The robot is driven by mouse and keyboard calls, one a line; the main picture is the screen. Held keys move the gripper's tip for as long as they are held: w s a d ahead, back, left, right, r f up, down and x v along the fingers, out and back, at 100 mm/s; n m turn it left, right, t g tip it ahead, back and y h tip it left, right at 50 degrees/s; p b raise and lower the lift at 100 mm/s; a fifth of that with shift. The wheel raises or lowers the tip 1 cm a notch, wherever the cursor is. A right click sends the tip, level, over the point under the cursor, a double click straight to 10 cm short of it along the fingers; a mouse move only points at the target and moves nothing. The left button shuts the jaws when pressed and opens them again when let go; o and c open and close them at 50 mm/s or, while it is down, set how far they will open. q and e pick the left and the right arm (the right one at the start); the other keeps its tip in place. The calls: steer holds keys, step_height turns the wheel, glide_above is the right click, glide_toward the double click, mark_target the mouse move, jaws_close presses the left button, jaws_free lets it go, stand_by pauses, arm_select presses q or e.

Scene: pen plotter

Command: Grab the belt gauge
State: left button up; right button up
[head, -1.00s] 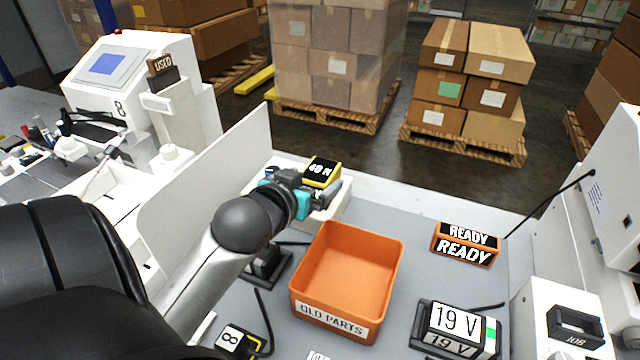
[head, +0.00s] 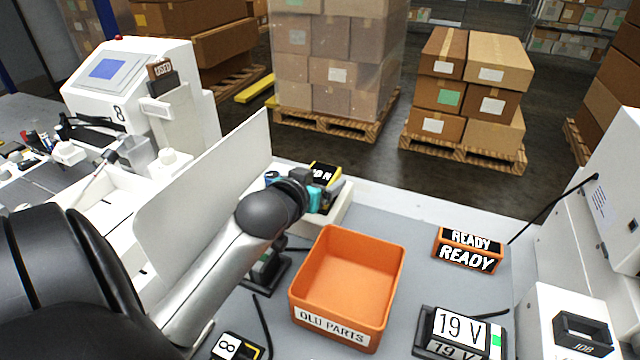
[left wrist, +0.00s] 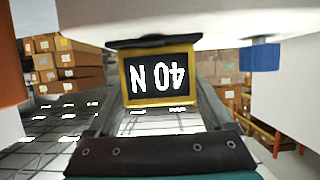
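The belt gauge (head: 323,172) is a small black and yellow block marked 40 N. It sits on a white block at the back of the grey worktop, partly hidden behind my gripper. My left gripper (head: 326,192) is right at it. In the left wrist view the gauge (left wrist: 158,78) shows upside down, with a yellow frame around its black face. It lies ahead, between the ends of the two dark fingers (left wrist: 160,108), which stand apart with no clear contact. My right gripper is not in view.
An upright white panel (head: 205,200) is left of the arm. An orange READY sign (head: 467,250) and a 19 V display (head: 460,333) stand at right. Grey worktop is clear between bin and sign.

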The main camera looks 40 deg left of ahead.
arm_select(q)
steer(key=c, duration=1)
steer(key=shift+r, duration=0.15)
steer(key=shift+c, duration=1.4)
